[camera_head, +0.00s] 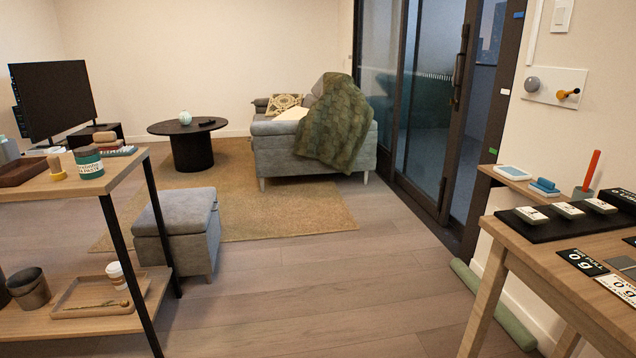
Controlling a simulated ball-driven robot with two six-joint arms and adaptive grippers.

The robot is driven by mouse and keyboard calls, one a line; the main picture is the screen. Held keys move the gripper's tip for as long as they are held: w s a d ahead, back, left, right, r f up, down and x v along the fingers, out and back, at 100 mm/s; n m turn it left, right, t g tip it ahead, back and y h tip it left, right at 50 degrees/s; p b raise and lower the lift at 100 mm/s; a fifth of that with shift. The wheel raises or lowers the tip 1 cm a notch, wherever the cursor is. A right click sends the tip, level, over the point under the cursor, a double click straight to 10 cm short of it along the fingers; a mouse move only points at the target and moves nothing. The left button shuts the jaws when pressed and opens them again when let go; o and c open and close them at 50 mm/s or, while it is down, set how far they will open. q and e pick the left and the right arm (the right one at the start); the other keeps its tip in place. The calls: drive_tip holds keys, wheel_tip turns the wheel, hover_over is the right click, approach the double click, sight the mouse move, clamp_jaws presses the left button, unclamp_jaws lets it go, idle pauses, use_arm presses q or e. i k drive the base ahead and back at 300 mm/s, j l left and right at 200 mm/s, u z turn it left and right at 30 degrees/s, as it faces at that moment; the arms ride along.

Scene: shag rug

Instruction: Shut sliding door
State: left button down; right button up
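The sliding door (427,85) is a tall glass panel in a dark frame, at the right of centre beyond the sofa. A long vertical bar handle (460,65) is on its right-hand stile. A strip narrowing downward shows between this stile and the dark door jamb (508,70), with a bluish space and a lit city view behind it. The door looks partly open, though I cannot tell for sure that no glass fills the strip. Neither of my grippers is in view.
A grey sofa (278,146) with a green throw stands left of the door. A wooden table (545,262) fills the lower right, with a green roll (495,305) on the floor beside it. A shelf (35,188) and ottoman (178,232) stand left. The wood floor (350,275) between is clear.

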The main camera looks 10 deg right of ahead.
sight(474, 10)
drive_tip(key=i, duration=1.2)
drive_tip(key=i+j+z, duration=0.15)
drive_tip(key=i, duration=1.1)
drive_tip(key=i+l+z, duration=0.2)
drive_tip(key=i+z, duration=0.65)
drive_tip(key=i, duration=0.2)
drive_tip(key=i+j+z, duration=0.2)
drive_tip(key=i+z, duration=0.2)
drive_tip(key=i+j+z, duration=0.4)
drive_tip(key=i, duration=0.2)
